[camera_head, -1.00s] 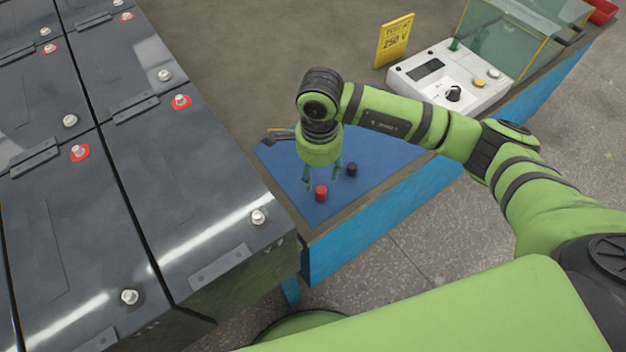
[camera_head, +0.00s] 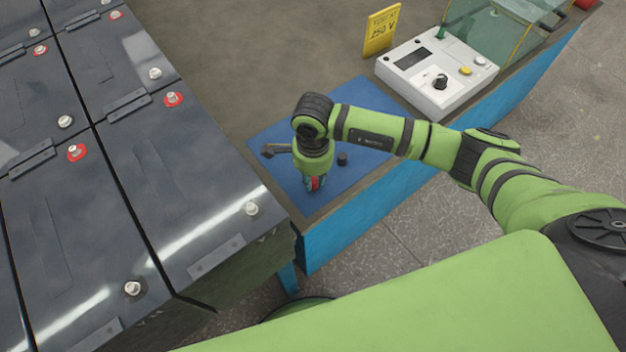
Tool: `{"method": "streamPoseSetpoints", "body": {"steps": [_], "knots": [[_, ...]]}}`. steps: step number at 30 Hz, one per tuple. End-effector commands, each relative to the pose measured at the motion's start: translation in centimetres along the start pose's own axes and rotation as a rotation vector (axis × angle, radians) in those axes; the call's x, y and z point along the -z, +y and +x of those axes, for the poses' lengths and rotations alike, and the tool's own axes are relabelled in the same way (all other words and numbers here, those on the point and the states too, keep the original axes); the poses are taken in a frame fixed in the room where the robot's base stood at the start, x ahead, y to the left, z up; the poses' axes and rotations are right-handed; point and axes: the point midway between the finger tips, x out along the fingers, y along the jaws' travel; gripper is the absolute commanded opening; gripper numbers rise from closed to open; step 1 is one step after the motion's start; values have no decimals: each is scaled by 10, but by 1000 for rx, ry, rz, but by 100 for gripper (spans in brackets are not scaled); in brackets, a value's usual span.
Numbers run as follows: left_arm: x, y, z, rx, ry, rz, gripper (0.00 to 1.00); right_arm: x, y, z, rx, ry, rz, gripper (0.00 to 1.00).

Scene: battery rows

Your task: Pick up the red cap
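The red cap (camera_head: 315,184) shows as a small red patch between the fingers of my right gripper (camera_head: 315,183), low over the blue mat (camera_head: 358,98). The fingers are close together on both sides of the cap and look shut on it. They hide part of the cap, and I cannot tell whether its underside touches the mat. My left gripper is not in view.
A black cap (camera_head: 342,159) stands on the mat just right of the gripper. A dark-ended tool (camera_head: 277,150) lies left of it. Large grey batteries (camera_head: 190,190) fill the left. A white meter (camera_head: 436,72) and yellow sign (camera_head: 382,30) stand behind.

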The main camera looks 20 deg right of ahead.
Motion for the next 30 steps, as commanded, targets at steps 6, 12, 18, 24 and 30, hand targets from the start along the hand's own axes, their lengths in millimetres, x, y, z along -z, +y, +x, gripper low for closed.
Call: {"method": "streamPoseSetpoints", "body": {"steps": [6, 12, 18, 24, 30], "knots": [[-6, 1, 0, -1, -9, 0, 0, 0, 0, 0, -1, 0, 1, 9], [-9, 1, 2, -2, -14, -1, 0, 0, -1, -6, 1, 0, 1, 9], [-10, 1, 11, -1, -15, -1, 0, 1, -2, -33, 6, 0, -1, 9], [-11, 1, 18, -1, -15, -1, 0, 15, 28, -57, 1, 2, -1, 9], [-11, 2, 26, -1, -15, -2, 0, 30, 61, -79, 2, 2, -1, 9]]}}
